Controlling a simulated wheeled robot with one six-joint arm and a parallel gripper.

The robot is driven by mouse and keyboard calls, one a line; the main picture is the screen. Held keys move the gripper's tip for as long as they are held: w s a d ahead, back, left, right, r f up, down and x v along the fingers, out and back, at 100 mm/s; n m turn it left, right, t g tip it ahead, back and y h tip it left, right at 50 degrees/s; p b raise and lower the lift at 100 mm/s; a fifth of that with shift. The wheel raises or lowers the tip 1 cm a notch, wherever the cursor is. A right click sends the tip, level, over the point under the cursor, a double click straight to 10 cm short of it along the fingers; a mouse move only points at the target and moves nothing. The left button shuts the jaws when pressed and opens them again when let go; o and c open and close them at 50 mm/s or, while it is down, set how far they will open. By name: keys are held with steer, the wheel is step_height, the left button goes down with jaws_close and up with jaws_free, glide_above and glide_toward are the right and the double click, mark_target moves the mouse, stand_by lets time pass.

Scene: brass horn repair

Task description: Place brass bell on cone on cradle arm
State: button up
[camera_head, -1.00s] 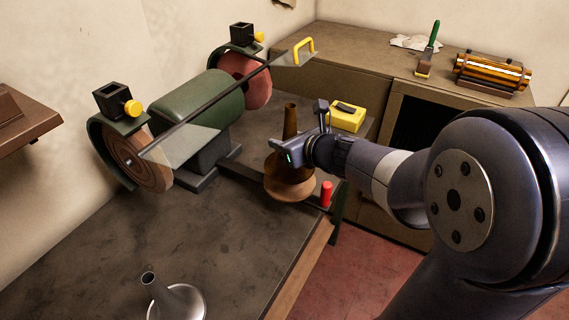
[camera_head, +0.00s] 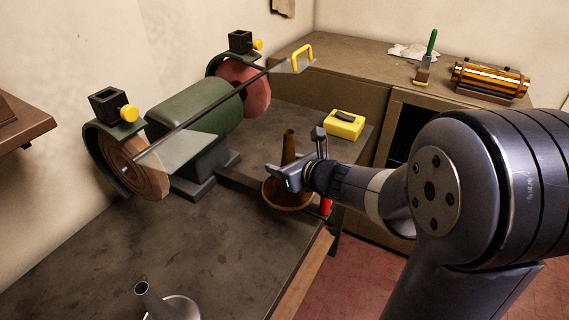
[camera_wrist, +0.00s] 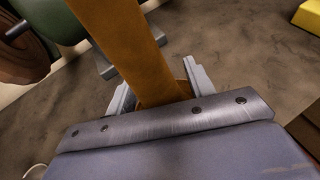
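The brass bell (camera_head: 289,145) stands roughly upright, its narrow tube up and its wide flare (camera_head: 287,205) down, over the dark cradle arm (camera_head: 238,182). The cone is hidden, and I cannot tell whether the bell rests on it. My gripper (camera_head: 280,178) reaches in from the right at the bell's lower tube. In the wrist view the brass tube (camera_wrist: 122,45) passes between my gripper's two fingers (camera_wrist: 160,88), which appear closed around it. A grey metal horn piece (camera_head: 172,305) stands at the bench's front edge of view.
A green bench grinder (camera_head: 196,105) with two wheels stands left of the bell. A thin rod crosses above it. A red grip (camera_head: 325,206) is at the arm's right end. A yellow box (camera_head: 344,124) sits behind. The front bench top (camera_head: 110,240) is mostly clear.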

steer(key=shift+o, duration=0.7)
steer(key=shift+r, duration=0.2)
steer(key=p+v, duration=0.1)
steer(key=v, duration=1.1)
steer(key=shift+p, duration=0.35)
steer(key=shift+f, duration=0.1)
